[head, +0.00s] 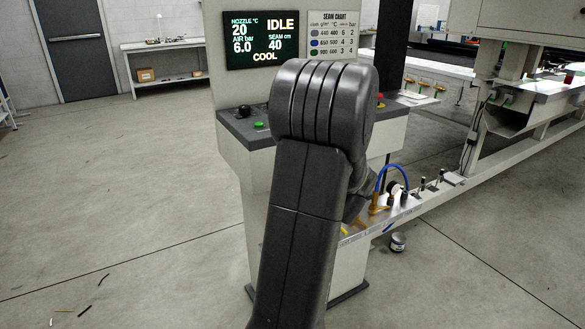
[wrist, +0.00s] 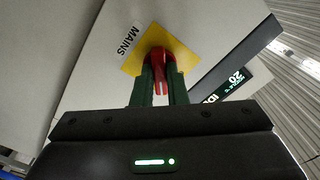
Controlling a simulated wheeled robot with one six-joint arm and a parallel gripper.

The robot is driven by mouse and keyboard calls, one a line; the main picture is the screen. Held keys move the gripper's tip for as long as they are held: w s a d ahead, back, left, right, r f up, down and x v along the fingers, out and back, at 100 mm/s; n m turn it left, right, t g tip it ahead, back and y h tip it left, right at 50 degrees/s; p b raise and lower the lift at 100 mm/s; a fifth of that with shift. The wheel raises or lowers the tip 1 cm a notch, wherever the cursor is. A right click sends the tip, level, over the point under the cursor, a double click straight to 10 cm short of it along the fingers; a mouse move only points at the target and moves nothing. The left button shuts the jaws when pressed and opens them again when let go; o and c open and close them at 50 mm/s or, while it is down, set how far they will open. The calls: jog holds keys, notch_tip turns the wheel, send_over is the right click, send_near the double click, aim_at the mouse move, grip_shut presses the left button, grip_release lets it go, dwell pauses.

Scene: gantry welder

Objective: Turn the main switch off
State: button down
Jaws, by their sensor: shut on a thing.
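The main switch is a red handle (wrist: 161,66) on a yellow plate (wrist: 133,65) beside the label MAINS, in the wrist view. My gripper (wrist: 162,84) has its two green fingers closed on either side of the red handle. The plate is mounted on a pale cabinet panel (wrist: 92,58). In the head view my arm hides the gripper and the switch.
The console screen (head: 262,40) reads IDLE and COOL, and part of it shows in the wrist view. A sloped control panel (head: 245,124) with a black knob and a green button lies below it. A rail (head: 400,212) with small valves and a blue hose runs to the right. Floor at left is mostly clear.

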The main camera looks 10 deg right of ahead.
jog(key=shift+f+n+b, duration=0.1)
jog(key=shift+n+b, duration=0.6)
jog(key=shift+b, duration=0.85)
jog(key=c, duration=1.6)
grip_release()
jog(key=shift+c, duration=0.2)
jog(key=v, duration=1.3)
jog(key=shift+s, duration=0.4)
jog(key=shift+d, duration=0.1)
jog(key=p+x, duration=0.1)
jog(key=x, duration=1.2)
jog(key=shift+w, duration=0.4)
